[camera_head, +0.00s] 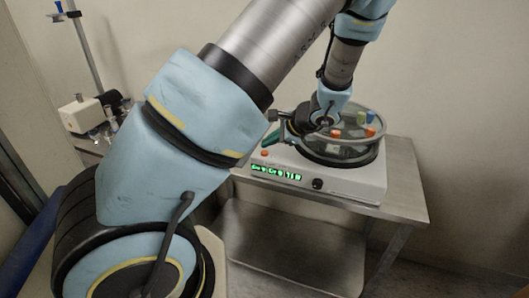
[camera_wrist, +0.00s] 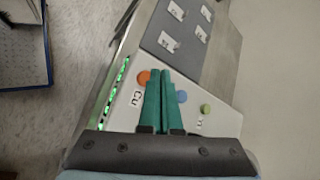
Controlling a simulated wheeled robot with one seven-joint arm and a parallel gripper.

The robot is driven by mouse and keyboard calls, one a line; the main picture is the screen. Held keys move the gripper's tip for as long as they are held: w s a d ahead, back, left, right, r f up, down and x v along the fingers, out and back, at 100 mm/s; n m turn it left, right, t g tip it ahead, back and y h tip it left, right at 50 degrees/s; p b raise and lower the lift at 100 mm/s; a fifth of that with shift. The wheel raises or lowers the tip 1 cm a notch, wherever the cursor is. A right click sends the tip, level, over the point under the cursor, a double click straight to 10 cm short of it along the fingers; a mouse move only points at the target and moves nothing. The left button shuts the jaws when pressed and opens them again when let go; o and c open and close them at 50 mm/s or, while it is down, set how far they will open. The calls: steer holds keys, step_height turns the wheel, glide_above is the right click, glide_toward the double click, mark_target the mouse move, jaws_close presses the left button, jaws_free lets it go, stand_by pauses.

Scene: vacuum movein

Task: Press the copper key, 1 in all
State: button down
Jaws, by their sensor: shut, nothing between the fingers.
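The copper key is a round orange button (camera_wrist: 143,77) with a CU label beside it, on the white panel of a machine. It also shows in the head view (camera_head: 265,153) at the left end of the machine's top. My gripper (camera_wrist: 160,72) has two green fingers closed together and empty. In the head view my gripper (camera_head: 267,143) is close above the key.
A blue key (camera_wrist: 182,96) and a green key (camera_wrist: 205,108) lie right of my fingers. The machine (camera_head: 352,184) has a green display (camera_head: 276,173), a black knob (camera_head: 317,184) and a round clear-walled chamber (camera_head: 345,150) holding coloured blocks. It stands on a metal table (camera_head: 403,180).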

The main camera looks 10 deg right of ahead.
mark_target(268, 153)
steer(key=shift+f, duration=0.1)
stand_by(0.6)
steer(key=shift+f+b, duration=0.3)
steer(key=shift+b, duration=0.15)
steer(key=shift+f+b, duration=0.4)
steer(key=shift+f, duration=0.1)
stand_by(0.4)
stand_by(0.4)
steer(key=shift+r+p, duration=0.65)
steer(key=shift+r, duration=0.25)
step_height(268, 153, up, 5)
steer(key=p, duration=0.3)
steer(key=shift+p, duration=0.3)
steer(key=shift+a, duration=0.1)
